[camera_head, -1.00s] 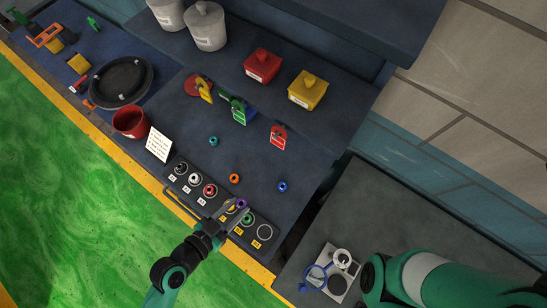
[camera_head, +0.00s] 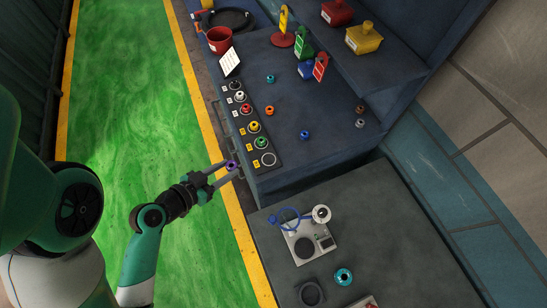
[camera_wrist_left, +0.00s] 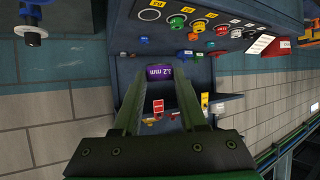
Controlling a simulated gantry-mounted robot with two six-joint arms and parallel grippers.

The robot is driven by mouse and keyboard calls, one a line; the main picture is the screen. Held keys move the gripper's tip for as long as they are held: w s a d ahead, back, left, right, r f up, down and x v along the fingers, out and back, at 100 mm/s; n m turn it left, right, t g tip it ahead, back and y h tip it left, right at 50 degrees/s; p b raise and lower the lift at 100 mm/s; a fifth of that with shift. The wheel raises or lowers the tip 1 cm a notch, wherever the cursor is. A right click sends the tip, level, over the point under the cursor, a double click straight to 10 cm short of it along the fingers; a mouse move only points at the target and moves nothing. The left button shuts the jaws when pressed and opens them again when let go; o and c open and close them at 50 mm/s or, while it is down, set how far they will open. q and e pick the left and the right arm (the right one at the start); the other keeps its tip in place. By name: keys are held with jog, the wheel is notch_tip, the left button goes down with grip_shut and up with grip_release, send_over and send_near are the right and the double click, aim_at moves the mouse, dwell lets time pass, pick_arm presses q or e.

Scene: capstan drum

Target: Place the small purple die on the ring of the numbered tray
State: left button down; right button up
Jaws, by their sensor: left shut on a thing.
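The small purple die (camera_head: 232,165) is held between the fingertips of my left gripper (camera_head: 226,169). In the left wrist view the die (camera_wrist_left: 159,70) shows a label reading "12 mm" at the fingertips. The numbered tray (camera_head: 279,164) is a dark strip with a row of rings at the bench's front edge. Several rings carry coloured pieces; the ring at the near end (camera_head: 268,159) is empty. The die is in front of the tray's near end, apart from it. My right gripper is not in view.
A blue die (camera_head: 304,134), an orange die (camera_head: 269,111) and a teal die (camera_head: 270,78) lie loose on the bench. A metal handle (camera_head: 226,121) runs along the tray's front.

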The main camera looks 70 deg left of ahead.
pick_arm(q)
jog(key=shift+w+a+f+b, duration=0.3)
jog(key=shift+w+f+b, duration=0.2)
jog(key=shift+f, duration=0.2)
jog(key=w+a+f+b, duration=0.1)
jog(key=w+f+b, duration=0.1)
jog(key=w+b, duration=0.15)
send_over(265, 164)
notch_tip(265, 164, down, 6)
jog(key=shift+s+f+b, duration=0.1)
jog(key=shift+s+b, duration=0.05)
jog(key=shift+b, duration=0.15)
jog(key=shift+w+a+f+b, duration=0.15)
jog(key=shift+f+b, duration=0.4)
jog(key=shift+f, duration=1.2)
